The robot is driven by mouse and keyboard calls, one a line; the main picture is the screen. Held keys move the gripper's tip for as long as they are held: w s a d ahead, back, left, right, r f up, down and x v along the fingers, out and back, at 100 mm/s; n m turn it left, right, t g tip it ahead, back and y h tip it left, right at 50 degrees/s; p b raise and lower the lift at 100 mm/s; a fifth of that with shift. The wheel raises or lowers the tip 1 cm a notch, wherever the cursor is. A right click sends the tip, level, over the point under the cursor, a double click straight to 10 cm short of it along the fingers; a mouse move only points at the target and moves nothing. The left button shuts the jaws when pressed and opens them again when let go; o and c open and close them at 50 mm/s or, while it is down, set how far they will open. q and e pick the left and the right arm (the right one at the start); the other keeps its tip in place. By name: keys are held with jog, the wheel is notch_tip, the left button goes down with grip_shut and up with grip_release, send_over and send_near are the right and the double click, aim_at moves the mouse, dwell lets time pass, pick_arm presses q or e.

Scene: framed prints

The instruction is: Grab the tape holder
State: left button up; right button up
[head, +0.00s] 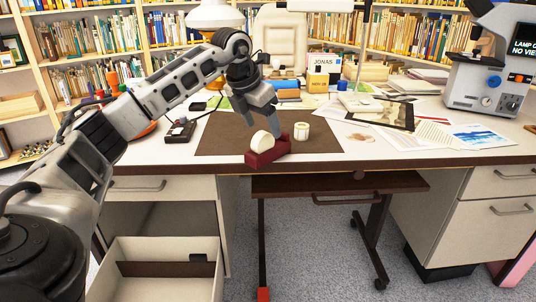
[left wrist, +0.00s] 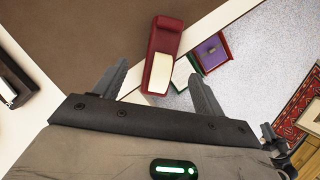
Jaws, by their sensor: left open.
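The dark red tape holder (head: 268,156) with a cream tape roll in it sits at the front edge of the desk, on the dark brown mat. My left gripper (head: 264,122) is above it, fingers pointing down, open and empty. In the left wrist view the tape holder (left wrist: 165,40) lies between the two spread fingers, its far end reaching beyond the fingertips. The cream roll (left wrist: 157,73) is at its near end. I cannot tell how much height separates the fingers from it. My right gripper is out of view.
A second small cream roll (head: 301,131) stands just right of the holder. A dark device (head: 180,130) is on the left. Papers and a dark frame (head: 385,112) lie at right. Below, a drawer (head: 165,262) is open and a brown tray (head: 340,182) sticks out.

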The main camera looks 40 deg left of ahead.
aim_at(269, 141)
pick_arm(q)
jog(key=shift+w+f, duration=0.25)
jog(key=shift+f, duration=0.4)
jog(key=shift+w+f, duration=0.1)
jog(key=shift+f, duration=0.05)
jog(key=shift+w+d+f, duration=0.1)
jog(key=shift+w+f, duration=0.05)
jog(key=shift+f, duration=0.35)
jog(key=b+x, duration=0.1)
jog(key=x, duration=0.2)
jog(key=shift+w+d+f+b, duration=0.1)
jog(key=shift+w+f+b, duration=0.05)
jog(key=shift+f+b, duration=0.2)
jog(key=shift+w+f, duration=0.1)
jog(key=shift+f, duration=0.15)
jog(key=c, duration=1.3)
jog(key=shift+r, duration=0.15)
jog(key=shift+c, duration=0.4)
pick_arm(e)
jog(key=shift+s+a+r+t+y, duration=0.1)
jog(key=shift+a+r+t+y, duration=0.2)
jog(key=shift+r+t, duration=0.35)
pick_arm(q)
jog(key=shift+r, duration=0.1)
